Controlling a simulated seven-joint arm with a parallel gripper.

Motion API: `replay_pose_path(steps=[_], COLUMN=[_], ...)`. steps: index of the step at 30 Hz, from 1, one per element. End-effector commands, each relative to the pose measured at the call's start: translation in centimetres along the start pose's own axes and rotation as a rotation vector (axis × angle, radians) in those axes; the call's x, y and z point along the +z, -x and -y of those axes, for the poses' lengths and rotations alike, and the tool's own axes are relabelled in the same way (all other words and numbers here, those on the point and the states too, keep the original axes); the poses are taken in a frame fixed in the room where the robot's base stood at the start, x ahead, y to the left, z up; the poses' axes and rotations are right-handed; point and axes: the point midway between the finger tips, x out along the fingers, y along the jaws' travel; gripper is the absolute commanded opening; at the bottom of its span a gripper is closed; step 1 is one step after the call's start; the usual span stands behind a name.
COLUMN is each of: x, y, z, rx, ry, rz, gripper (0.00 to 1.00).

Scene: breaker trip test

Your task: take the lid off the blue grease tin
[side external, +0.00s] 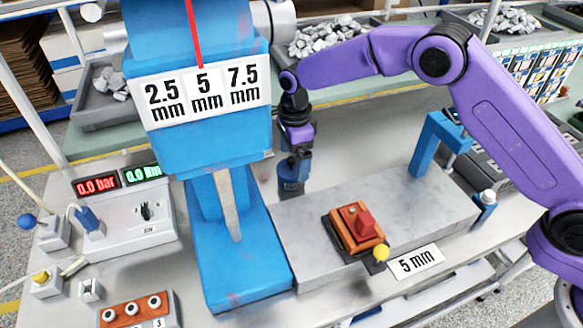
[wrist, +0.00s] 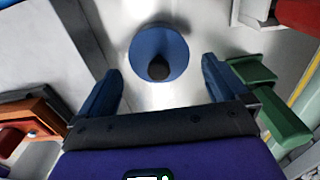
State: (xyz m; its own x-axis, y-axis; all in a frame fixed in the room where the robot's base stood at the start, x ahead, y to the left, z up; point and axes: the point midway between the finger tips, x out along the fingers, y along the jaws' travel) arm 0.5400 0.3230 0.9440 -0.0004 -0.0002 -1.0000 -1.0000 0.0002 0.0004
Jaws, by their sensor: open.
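My gripper (side external: 297,166) is directly above the tin, pointing down. In the wrist view my gripper (wrist: 160,70) has its two blue fingers spread wide, one on each side of the knob, with nothing between them held. Whether the fingertips are level with the knob is hard to tell.
The tall blue press (side external: 237,262) stands close left of the tin. The stone slab (side external: 310,225) lies to the right, carrying an orange-and-red block (side external: 352,232) and a blue bracket (side external: 425,150). Green blocks (wrist: 285,122) lie near the right finger in the wrist view.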

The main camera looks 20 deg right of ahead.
Motion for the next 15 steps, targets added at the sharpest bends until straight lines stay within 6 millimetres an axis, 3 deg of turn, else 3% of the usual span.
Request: replay_pose_path(steps=[4,12,13,15], x=[0.0,0.0,0.0,0.0], y=[-1.5,-1.7,-1.7,-1.7], z=[0.0,0.0,0.0,0.0], rx=[0.001,-0.001,-0.001,-0.001], ry=[0.000,0.000,0.000,0.000], rz=[0.000,0.000,0.000,0.000], gripper=[1.00,1.00,0.94,0.71])
